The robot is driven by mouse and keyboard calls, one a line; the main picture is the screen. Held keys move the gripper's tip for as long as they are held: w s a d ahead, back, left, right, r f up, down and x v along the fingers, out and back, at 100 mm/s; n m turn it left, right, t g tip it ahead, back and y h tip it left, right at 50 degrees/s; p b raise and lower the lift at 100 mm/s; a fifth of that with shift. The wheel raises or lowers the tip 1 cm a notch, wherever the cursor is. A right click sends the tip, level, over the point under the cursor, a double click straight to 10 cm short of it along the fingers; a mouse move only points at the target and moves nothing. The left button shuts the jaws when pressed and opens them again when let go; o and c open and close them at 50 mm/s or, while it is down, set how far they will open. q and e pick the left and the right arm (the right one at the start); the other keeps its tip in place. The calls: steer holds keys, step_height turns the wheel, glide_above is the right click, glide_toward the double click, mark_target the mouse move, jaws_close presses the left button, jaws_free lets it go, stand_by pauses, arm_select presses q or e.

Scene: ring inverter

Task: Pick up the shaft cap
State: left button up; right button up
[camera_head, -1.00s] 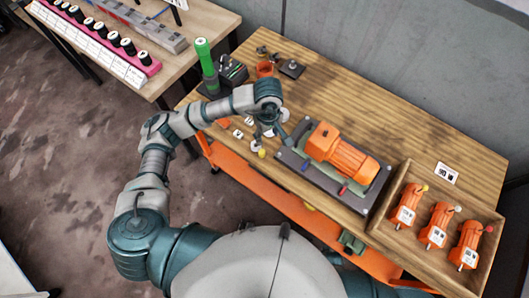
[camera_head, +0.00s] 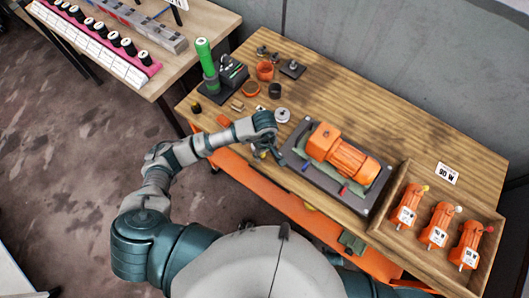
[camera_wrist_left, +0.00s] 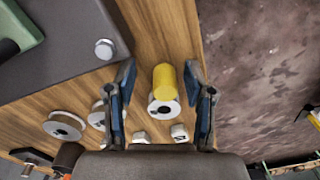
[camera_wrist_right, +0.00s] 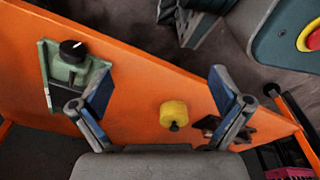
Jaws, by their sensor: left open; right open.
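A yellow cylinder (camera_wrist_left: 166,82), apparently the shaft cap, stands at the table's front edge in the left wrist view. A pale round piece with a dark centre (camera_wrist_left: 163,110) sits right beside it. My left gripper (camera_wrist_left: 160,68) is open, with one finger on each side of the yellow cylinder and visible gaps to it. In the head view my left gripper (camera_head: 267,152) is low over the front edge, and the cylinder is mostly hidden there. My right gripper (camera_wrist_right: 155,80) is open and empty in the right wrist view, facing the orange panel under the table.
The orange motor (camera_head: 341,150) on its dark base plate (camera_head: 300,170) lies just right of my left gripper. A tray (camera_head: 402,168) with small orange motors is at right. Small round parts (camera_head: 282,115) lie behind the gripper. A green box (camera_wrist_right: 68,70) and yellow knob (camera_wrist_right: 174,114) sit on the orange panel.

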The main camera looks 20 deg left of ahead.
arm_select(q)
steer(key=shift+a, duration=0.45)
steer(key=shift+c, duration=1.2)
steer(key=shift+a, duration=0.15)
steer(key=c, duration=0.4)
steer(key=shift+a, duration=0.1)
steer(key=shift+c, duration=0.8)
arm_select(e)
steer(key=shift+w+a+r, duration=0.2)
steer(key=shift+w+a, duration=0.05)
steer(key=shift+a, duration=0.25)
steer(key=shift+w+a+r, duration=0.2)
steer(key=shift+w+a, duration=0.05)
steer(key=shift+a, duration=0.2)
